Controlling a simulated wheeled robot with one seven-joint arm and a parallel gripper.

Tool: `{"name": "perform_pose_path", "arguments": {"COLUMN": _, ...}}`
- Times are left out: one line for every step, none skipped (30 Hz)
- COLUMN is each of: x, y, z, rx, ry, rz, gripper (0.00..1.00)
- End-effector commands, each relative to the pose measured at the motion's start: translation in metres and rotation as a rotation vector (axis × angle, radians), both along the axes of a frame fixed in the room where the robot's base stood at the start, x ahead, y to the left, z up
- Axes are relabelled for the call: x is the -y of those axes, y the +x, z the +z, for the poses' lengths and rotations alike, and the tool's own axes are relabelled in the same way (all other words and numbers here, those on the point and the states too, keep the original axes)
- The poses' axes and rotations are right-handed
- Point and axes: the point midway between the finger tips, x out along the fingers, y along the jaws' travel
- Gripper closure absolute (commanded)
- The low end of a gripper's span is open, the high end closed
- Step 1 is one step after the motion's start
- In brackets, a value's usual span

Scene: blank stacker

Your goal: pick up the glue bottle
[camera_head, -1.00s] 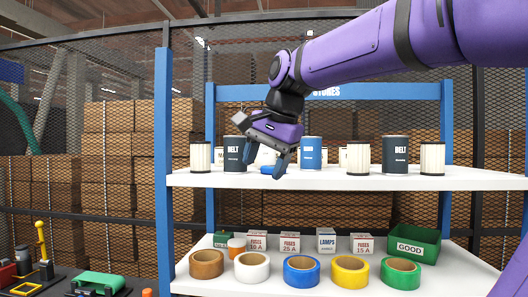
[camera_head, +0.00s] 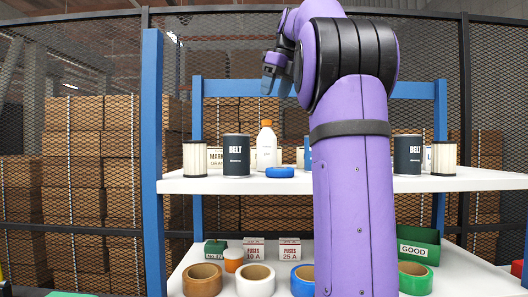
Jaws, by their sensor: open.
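A white bottle with an orange cap (camera_head: 266,150) stands upright on the upper shelf and looks like the glue bottle; its label is too small to read.
A dark BELT can (camera_head: 236,155) stands close left of the bottle, with a cream filter (camera_head: 195,158) further left. Another BELT can (camera_head: 407,154) stands at the right. Tape rolls and fuse boxes (camera_head: 254,248) fill the lower shelf. My arm hides the middle.

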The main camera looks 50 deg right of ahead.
Motion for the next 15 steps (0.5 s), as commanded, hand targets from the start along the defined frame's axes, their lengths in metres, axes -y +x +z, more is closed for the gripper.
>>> {"name": "perform_pose_path", "arguments": {"x": 0.000, "y": 0.003, "z": -0.008, "rx": -0.002, "ry": 0.003, "rz": 0.001, "gripper": 0.37}}
{"name": "perform_pose_path", "arguments": {"x": 0.000, "y": 0.004, "z": -0.012, "rx": -0.003, "ry": 0.003, "rz": 0.002, "gripper": 0.37}}
{"name": "perform_pose_path", "arguments": {"x": 0.000, "y": 0.007, "z": -0.018, "rx": -0.002, "ry": 0.002, "rz": 0.003, "gripper": 0.37}}
{"name": "perform_pose_path", "arguments": {"x": 0.000, "y": 0.008, "z": -0.022, "rx": -0.002, "ry": 0.003, "rz": 0.002, "gripper": 0.37}}
{"name": "perform_pose_path", "arguments": {"x": 0.000, "y": 0.010, "z": -0.026, "rx": -0.002, "ry": 0.002, "rz": 0.003, "gripper": 0.37}}
{"name": "perform_pose_path", "arguments": {"x": 0.000, "y": 0.012, "z": -0.030, "rx": -0.002, "ry": 0.001, "rz": 0.003, "gripper": 0.37}}
{"name": "perform_pose_path", "arguments": {"x": 0.000, "y": 0.013, "z": -0.033, "rx": -0.001, "ry": 0.001, "rz": 0.004, "gripper": 0.37}}
{"name": "perform_pose_path", "arguments": {"x": 0.000, "y": 0.014, "z": -0.036, "rx": -0.002, "ry": 0.001, "rz": 0.004, "gripper": 0.37}}
{"name": "perform_pose_path", "arguments": {"x": 0.000, "y": 0.015, "z": -0.038, "rx": -0.001, "ry": -0.001, "rz": 0.004, "gripper": 0.37}}
{"name": "perform_pose_path", "arguments": {"x": 0.000, "y": 0.016, "z": -0.040, "rx": 0.000, "ry": -0.001, "rz": 0.004, "gripper": 0.37}}
{"name": "perform_pose_path", "arguments": {"x": 0.000, "y": 0.016, "z": -0.041, "rx": 0.000, "ry": -0.002, "rz": 0.004, "gripper": 0.37}}
{"name": "perform_pose_path", "arguments": {"x": 0.000, "y": 0.017, "z": -0.043, "rx": -0.001, "ry": -0.001, "rz": 0.004, "gripper": 0.37}}
{"name": "perform_pose_path", "arguments": {"x": 0.001, "y": 0.018, "z": -0.044, "rx": -0.001, "ry": -0.001, "rz": 0.004, "gripper": 0.37}}
{"name": "perform_pose_path", "arguments": {"x": 0.001, "y": 0.018, "z": -0.047, "rx": -0.002, "ry": 0.000, "rz": 0.004, "gripper": 0.37}}
{"name": "perform_pose_path", "arguments": {"x": 0.001, "y": 0.020, "z": -0.051, "rx": -0.001, "ry": -0.001, "rz": 0.004, "gripper": 0.37}}
